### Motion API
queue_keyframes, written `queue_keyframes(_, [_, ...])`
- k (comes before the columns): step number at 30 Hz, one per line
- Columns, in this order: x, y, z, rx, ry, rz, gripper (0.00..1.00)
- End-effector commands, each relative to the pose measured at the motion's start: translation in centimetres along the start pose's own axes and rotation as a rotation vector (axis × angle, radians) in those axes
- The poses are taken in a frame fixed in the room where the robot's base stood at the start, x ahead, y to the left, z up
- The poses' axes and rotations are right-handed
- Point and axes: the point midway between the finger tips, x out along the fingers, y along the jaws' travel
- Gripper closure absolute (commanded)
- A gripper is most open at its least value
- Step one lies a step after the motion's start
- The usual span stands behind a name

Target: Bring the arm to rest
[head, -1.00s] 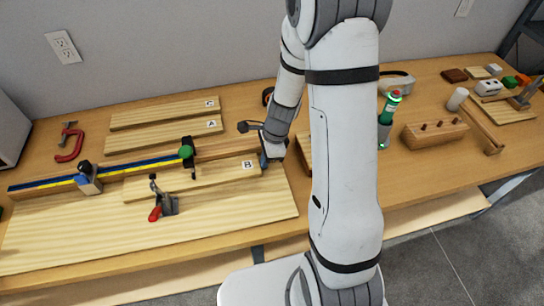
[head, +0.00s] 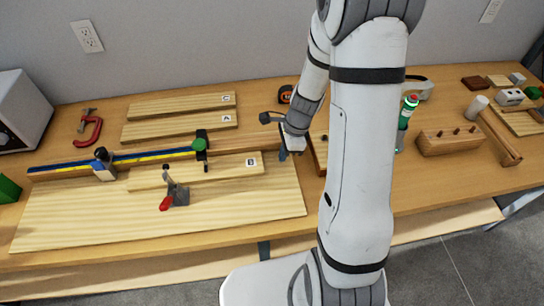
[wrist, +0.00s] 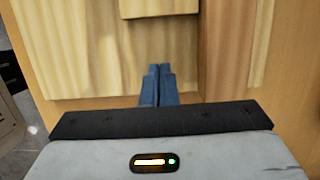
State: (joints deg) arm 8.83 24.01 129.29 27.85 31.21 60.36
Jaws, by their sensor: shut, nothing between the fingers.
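My gripper (head: 283,156) is in the head view near the right end of the large pale board, just right of board B (head: 215,172). In the wrist view its two blue fingers (wrist: 158,72) are together with nothing between them, above pale wood. My white arm stands upright across the middle of the head view and hides part of the bench behind it.
The large board (head: 100,225) bears a toggle clamp (head: 176,193) with a red handle and a blue-yellow rail (head: 140,156). Boards A (head: 170,128) and C (head: 180,106) lie behind. A wooden block (head: 448,141) and a green-topped bottle (head: 408,110) stand right.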

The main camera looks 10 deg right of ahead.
Motion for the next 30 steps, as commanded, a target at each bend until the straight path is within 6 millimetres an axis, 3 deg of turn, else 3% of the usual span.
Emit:
queue_keyframes(1, [-1.7, -0.1, 0.0, -0.002, 0.002, -0.009, 1.00])
queue_keyframes(3, [-3.3, -0.1, 0.1, -0.002, 0.001, -0.009, 1.00])
queue_keyframes(9, [-6.8, -0.1, 0.1, -0.002, 0.001, -0.006, 1.00])
queue_keyframes(15, [-8.3, 0.0, 0.2, -0.004, 0.001, -0.003, 1.00])
queue_keyframes(23, [-8.8, 0.2, 0.4, -0.030, 0.004, -0.005, 1.00])
queue_keyframes(26, [-10.1, 1.0, 1.1, -0.134, 0.019, -0.016, 1.00])
queue_keyframes(30, [-13.2, 3.3, 2.7, -0.425, 0.069, -0.042, 1.00])
